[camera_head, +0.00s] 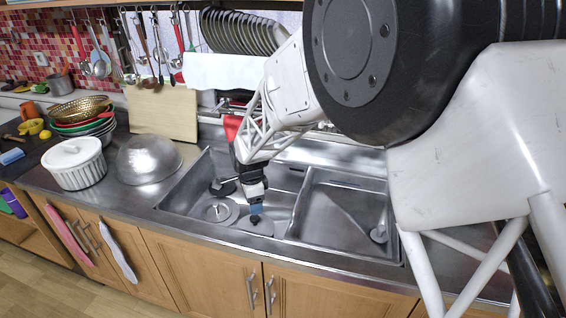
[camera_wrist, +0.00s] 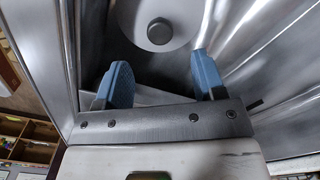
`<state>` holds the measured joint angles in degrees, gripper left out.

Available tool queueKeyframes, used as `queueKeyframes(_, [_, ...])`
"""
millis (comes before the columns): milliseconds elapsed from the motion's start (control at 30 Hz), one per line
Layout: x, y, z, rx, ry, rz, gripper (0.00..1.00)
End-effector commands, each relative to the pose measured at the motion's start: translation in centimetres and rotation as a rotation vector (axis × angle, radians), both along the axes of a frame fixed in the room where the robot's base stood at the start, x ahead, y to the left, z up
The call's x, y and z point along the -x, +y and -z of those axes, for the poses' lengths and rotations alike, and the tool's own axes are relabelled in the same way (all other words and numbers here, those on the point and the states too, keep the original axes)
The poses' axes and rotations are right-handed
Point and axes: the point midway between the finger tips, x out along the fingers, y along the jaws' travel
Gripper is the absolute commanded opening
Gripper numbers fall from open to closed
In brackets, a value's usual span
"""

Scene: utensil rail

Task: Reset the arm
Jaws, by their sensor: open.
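My gripper (camera_head: 255,208) reaches down over the left basin of the steel sink (camera_head: 172,200). In the wrist view its two blue fingertips (camera_wrist: 163,82) stand wide apart with nothing between them. A round drain fitting (camera_wrist: 159,31) lies in the basin beyond the fingertips. My white and black arm covers much of the right side of the head view and hides part of the counter and wall there.
A white ribbed pot (camera_head: 75,165), an upturned metal bowl (camera_head: 147,160) and stacked colanders (camera_head: 82,112) stand left of the sink. Utensils (camera_head: 100,62) hang from the rail above a cutting board (camera_head: 162,112). A plate rack (camera_head: 240,32) hangs behind my arm.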

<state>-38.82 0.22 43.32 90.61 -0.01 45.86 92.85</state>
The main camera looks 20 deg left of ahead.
Motion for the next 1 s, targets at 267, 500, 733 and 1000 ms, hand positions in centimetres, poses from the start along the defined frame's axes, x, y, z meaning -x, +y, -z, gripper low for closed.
queueKeyframes(267, [-0.2,-1.4,-1.3,-0.004,-0.006,-0.018,0.64])
queueKeyframes(500, [-0.4,-7.3,-6.2,-0.015,-0.026,-0.101,0.64])
queueKeyframes(733, [1.0,-16.0,-12.5,-0.022,-0.059,-0.23,0.64])
queueKeyframes(1000, [4.9,-25.8,-18.4,-0.016,-0.102,-0.388,0.64])
